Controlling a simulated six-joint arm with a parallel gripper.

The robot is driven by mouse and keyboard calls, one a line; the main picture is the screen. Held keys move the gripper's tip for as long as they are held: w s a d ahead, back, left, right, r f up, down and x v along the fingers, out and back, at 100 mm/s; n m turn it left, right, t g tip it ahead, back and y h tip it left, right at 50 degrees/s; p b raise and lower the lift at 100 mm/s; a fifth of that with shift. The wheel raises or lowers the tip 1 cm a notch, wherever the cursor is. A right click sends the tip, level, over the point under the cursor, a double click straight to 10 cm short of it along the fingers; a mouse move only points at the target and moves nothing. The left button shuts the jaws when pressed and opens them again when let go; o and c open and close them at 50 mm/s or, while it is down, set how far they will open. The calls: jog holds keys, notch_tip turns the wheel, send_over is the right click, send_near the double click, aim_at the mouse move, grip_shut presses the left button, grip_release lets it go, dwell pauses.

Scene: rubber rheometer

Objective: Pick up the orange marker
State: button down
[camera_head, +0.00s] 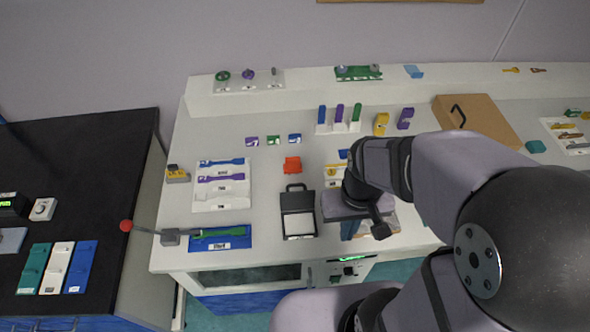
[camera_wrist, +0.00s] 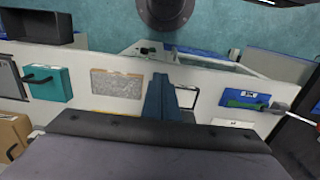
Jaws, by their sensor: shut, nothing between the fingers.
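No pen-shaped orange marker is clear in either view. A small orange-red object (camera_head: 292,164) lies on the white bench in the head view, behind the open black case; I cannot tell whether it is the marker. It does not show in the wrist view. My gripper (camera_head: 348,229) is over the front of the bench, right of the black case and well in front of the orange-red object. In the wrist view my gripper's blue fingers (camera_wrist: 160,92) are together and empty. My arm covers part of the bench on the right.
The black case (camera_head: 298,213) stands open. A blue tray (camera_head: 220,245) with a green piece lies left of it. A white rack (camera_head: 338,127) holds blue, purple and green upright pieces. A cardboard box (camera_head: 490,120) stands at back right. A red-knobbed lever (camera_head: 126,226) juts out left.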

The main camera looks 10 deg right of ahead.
dwell(0.4)
jog(key=c, duration=1)
grip_release()
jog(key=shift+c, duration=0.2)
jog(key=b, duration=0.9)
send_over(293, 158)
jog(key=f, duration=0.7)
jog(key=shift+s+d+f, duration=0.1)
jog(key=shift+s+d, duration=0.05)
jog(key=shift+d, duration=0.1)
jog(key=shift+a, duration=0.1)
jog(key=shift+f, duration=0.15)
jog(key=shift+a+f+p, duration=0.15)
jog(key=shift+f+p, duration=0.65)
jog(key=shift+f, duration=1)
jog(key=shift+a+f+p, duration=0.1)
jog(key=shift+f+p, duration=0.7)
jog(key=shift+f, duration=0.95)
